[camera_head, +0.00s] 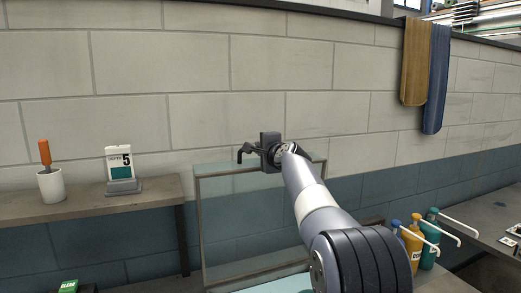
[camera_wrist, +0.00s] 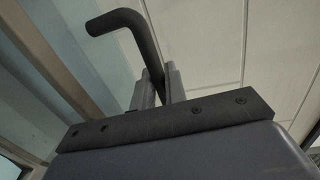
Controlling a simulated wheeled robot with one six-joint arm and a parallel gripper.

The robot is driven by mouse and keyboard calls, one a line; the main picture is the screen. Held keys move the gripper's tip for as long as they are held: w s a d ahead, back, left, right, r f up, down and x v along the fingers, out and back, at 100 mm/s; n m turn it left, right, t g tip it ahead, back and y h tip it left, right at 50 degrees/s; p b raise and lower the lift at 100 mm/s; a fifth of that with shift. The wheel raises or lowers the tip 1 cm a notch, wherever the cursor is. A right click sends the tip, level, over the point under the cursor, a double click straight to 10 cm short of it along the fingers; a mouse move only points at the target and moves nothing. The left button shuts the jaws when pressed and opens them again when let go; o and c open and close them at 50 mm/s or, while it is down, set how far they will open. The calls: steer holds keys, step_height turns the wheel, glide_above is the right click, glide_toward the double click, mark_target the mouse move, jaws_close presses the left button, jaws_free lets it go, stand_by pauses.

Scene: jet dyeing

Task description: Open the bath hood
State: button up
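The bath hood is a clear panel in a thin grey frame (camera_head: 198,225). In the head view it stands steeply upright against the wall. Its black bent handle (camera_head: 243,152) juts out at the top edge and also shows in the wrist view (camera_wrist: 118,21). My gripper (camera_head: 262,150) is at the top of the hood. In the wrist view, the fingers of my gripper (camera_wrist: 158,88) sit on both sides of the handle bar and look closed on it. My arm hides the lower right part of the hood.
A shelf (camera_head: 90,207) at left holds a white cup (camera_head: 51,186) with an orange-handled tool and a card marked 5 (camera_head: 119,161). Pump bottles (camera_head: 428,240) stand on the right counter. Two cloths (camera_head: 436,80) hang over the wall.

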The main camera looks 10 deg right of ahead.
jaws_close()
steer(key=shift+f, duration=0.1)
steer(key=shift+s+d+f+b, duration=0.15)
steer(key=shift+s+b, duration=0.35)
steer(key=shift+b, duration=0.75)
steer(key=s+d+t+b, duration=0.1)
steer(key=s+t+b, duration=0.1)
steer(key=s+b, duration=0.5)
steer(key=b, duration=0.4)
steer(key=shift+d, duration=0.15)
steer(key=shift+s+f, duration=0.1)
